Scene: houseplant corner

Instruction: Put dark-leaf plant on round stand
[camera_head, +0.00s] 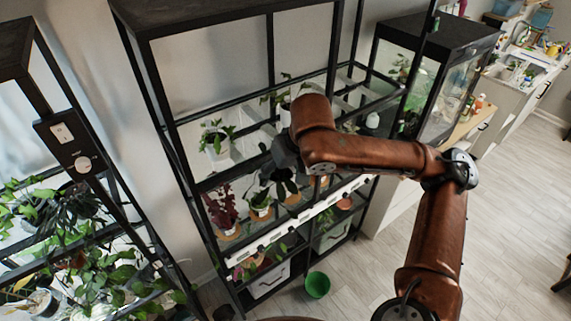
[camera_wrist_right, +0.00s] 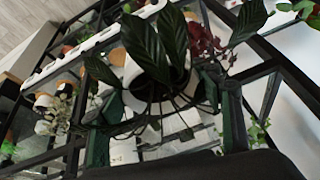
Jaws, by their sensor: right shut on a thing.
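The dark-leaf plant (camera_head: 279,181), with long dark green leaves, hangs at the front of the middle shelf of the black rack, just below my right gripper (camera_head: 284,152). In the right wrist view the dark leaves (camera_wrist_right: 172,40) spread above a pale pot (camera_wrist_right: 138,72), which sits between the fingers of my right gripper (camera_wrist_right: 165,112). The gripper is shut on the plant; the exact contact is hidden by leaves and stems. Several small round tan stands show on the shelf, one of them under a neighbouring small plant (camera_head: 260,203). I cannot tell which is the task's stand. My left gripper is out of view.
A red-leaf plant (camera_head: 222,208) stands left on the same shelf, and a white-potted plant (camera_head: 216,142) higher up. The rack's posts and a white front strip (camera_head: 290,224) border the space. A green bowl (camera_head: 317,285) is on the floor. Open floor lies to the right.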

